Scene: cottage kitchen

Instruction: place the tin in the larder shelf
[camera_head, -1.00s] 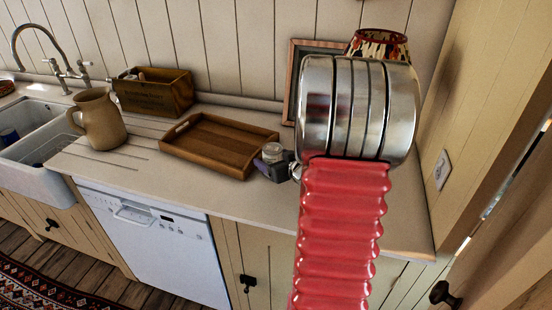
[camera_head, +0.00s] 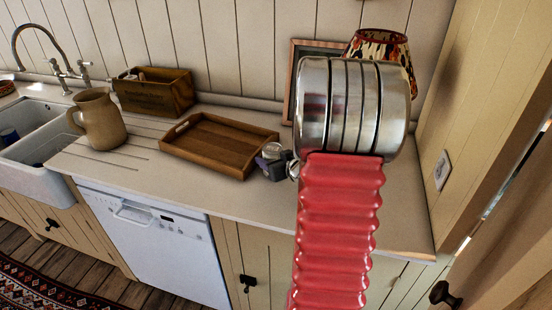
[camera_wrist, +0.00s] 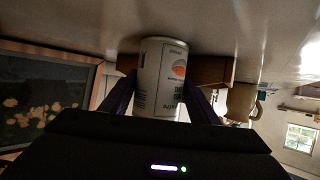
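In the wrist view, which is upside down, the tin (camera_wrist: 163,70) shows a white label with an orange mark. My gripper (camera_head: 270,162) is low at the counter beside the tin. Its two dark purple fingers (camera_wrist: 161,97) reach along either side of the tin and look open around it. Any gap between fingers and tin is too small to make out. The larder shelf is not recognisable in these views.
A wooden tray (camera_head: 213,146), a jug (camera_head: 102,122) and a wooden box (camera_head: 153,94) stand along the countertop (camera_head: 225,195). A picture frame (camera_head: 292,75) and a patterned lampshade (camera_head: 381,45) are behind my arm. The front counter is clear.

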